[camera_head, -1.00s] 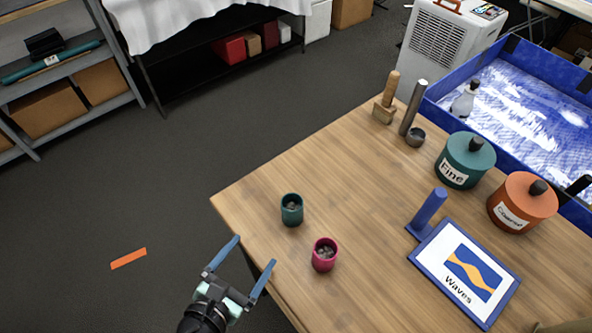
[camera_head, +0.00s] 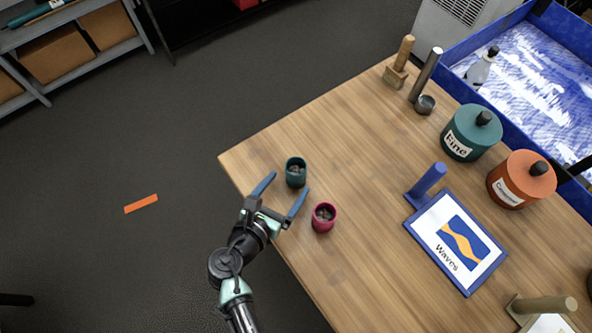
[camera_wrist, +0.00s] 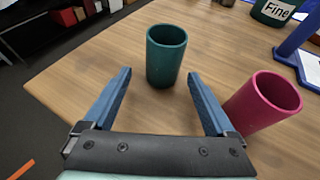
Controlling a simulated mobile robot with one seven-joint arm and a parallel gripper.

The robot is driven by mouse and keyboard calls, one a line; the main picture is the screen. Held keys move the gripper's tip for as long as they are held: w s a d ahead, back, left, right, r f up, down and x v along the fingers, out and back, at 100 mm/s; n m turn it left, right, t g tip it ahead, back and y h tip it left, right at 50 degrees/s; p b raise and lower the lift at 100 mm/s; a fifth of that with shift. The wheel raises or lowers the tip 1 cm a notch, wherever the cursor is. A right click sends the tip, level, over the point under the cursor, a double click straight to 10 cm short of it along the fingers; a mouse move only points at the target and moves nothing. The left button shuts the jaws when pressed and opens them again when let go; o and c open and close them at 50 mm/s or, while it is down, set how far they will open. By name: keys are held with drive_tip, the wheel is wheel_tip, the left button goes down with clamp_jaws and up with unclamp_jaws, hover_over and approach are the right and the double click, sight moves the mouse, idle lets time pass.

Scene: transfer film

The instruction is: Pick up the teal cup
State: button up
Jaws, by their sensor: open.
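In the wrist view my gripper (camera_wrist: 158,78) has one finger on each side, and the cup appears just beyond the tips.
A magenta cup (camera_head: 323,217) stands close to my right finger; it also shows in the wrist view (camera_wrist: 262,103). A blue stand (camera_head: 426,185), a framed Waves sign (camera_head: 456,242), a teal Fine canister (camera_head: 470,135) and an orange canister (camera_head: 520,180) are further right. The table behind the teal cup is clear.

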sight(292, 181)
drive_tip(key=x, duration=0.4)
drive_tip(key=shift+d+r, duration=0.2)
drive_tip(key=shift+r, duration=0.05)
clamp_jaws()
drive_tip(key=shift+r, duration=0.15)
